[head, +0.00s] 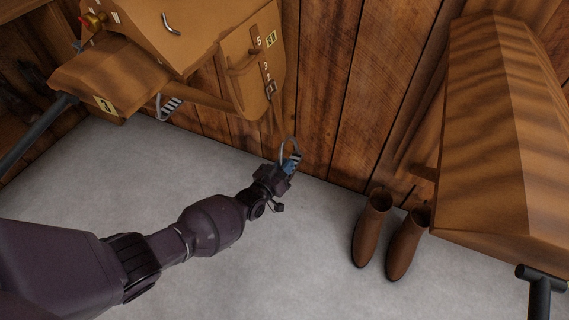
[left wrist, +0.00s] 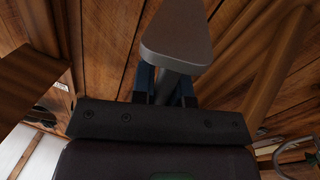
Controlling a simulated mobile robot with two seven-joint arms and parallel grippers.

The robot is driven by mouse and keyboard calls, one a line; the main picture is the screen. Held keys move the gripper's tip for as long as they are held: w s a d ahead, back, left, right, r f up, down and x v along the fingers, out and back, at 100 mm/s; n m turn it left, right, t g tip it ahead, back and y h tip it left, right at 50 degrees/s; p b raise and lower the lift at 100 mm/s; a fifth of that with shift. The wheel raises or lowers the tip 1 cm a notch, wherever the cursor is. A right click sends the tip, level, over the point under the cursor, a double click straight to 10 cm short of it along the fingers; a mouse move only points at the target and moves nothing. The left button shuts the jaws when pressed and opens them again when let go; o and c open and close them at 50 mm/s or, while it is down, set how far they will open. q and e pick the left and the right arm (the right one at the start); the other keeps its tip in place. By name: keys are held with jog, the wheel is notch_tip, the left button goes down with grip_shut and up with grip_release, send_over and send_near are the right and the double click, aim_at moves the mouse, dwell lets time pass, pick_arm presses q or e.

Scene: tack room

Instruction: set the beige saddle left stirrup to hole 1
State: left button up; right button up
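The beige saddle (head: 205,45) is at the upper left in the head view, with a flap (head: 240,85) facing me. A strap with numbers (head: 267,70) runs down the flap; I can read 5, 3, 2 and 1 beside it, and no 4 shows. A thin strap continues below the flap to the grey stirrup (head: 290,150). My left gripper (head: 287,166) is at this stirrup. In the left wrist view the stirrup (left wrist: 178,32) sits in front of the blue fingers, with its grey bar between them. My right gripper is out of view.
Another stirrup (head: 168,106) hangs under the saddle's left side. Brown boots (head: 372,230) stand on the grey floor right of my gripper. A large brown padded form (head: 510,130) fills the right side. The plank wall (head: 335,90) is close behind the stirrup.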

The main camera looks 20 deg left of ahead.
pick_arm(q)
jog(key=o, duration=0.4)
jog(key=shift+f, duration=0.2)
jog(key=shift+c, duration=0.2)
jog(key=shift+r, duration=0.1)
jog(key=shift+s+a+r, duration=0.1)
jog(key=shift+s, duration=0.4)
jog(key=p+v, duration=0.3)
jog(key=v, duration=0.6)
jog(key=shift+s, duration=0.45)
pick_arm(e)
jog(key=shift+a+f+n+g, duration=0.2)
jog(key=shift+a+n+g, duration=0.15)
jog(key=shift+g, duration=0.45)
